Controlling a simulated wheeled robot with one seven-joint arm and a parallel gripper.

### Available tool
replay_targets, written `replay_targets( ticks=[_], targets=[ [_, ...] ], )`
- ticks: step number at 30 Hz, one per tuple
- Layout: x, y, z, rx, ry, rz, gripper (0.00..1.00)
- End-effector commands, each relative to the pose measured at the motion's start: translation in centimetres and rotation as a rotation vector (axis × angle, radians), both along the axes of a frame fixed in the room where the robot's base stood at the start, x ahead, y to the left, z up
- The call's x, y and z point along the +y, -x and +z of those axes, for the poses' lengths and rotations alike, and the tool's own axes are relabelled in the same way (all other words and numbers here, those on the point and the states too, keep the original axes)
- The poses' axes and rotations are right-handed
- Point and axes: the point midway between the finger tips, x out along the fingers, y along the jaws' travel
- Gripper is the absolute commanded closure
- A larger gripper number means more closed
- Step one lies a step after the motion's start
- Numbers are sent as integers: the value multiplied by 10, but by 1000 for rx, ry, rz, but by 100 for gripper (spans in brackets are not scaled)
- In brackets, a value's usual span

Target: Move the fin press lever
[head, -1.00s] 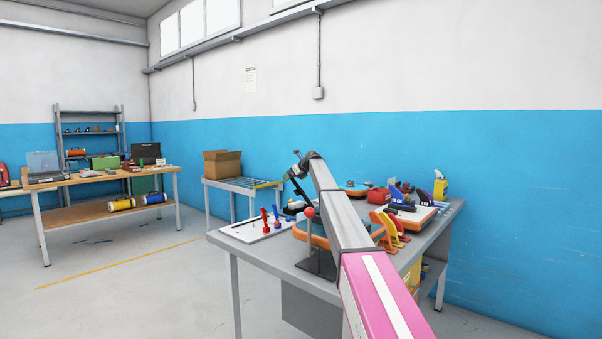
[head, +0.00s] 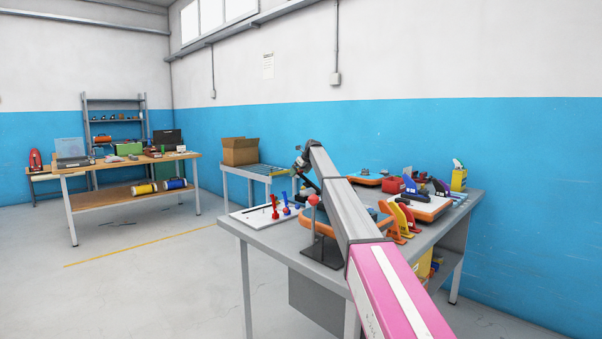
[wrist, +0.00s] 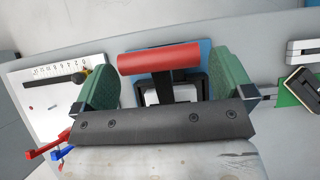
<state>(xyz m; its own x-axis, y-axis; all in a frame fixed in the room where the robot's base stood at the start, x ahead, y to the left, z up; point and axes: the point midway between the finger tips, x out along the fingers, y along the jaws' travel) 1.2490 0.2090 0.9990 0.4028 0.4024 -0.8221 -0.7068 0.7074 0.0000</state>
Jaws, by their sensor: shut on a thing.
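In the wrist view a red cylindrical handle (wrist: 158,59) sits across a black stem, above a black and white body on a blue plate (wrist: 205,54). It looks like the fin press lever. In the head view my arm's far end (head: 303,160) reaches over the grey workbench (head: 270,238). My arm hides the handle and the fingertips there.
A white board (head: 252,217) with red and blue tools lies left of my arm. A stand with a coral ball (head: 313,200) is close beside my arm. Orange and yellow fins (head: 400,217) stand at right. A cardboard box (head: 240,152) is behind. Floor at left is open.

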Motion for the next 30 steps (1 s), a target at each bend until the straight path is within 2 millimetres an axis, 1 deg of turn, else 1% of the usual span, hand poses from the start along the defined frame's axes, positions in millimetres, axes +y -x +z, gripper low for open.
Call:
replay_targets(
  ticks=[3, 4, 11, 17, 23, 30],
  targets=[
    [0, 0, 0, -1, -1, 0, 43],
    [0, 0, 0, -1, -1, 0, 0],
    [0, 0, 1, -1, -1, 0, 0],
    [-5, 5, 10, -3, -2, -1, 0],
    [-17, 18, 34, -1, -1, 0, 0],
    [-36, 36, 71, -1, -1, 0, 0]
  ],
)
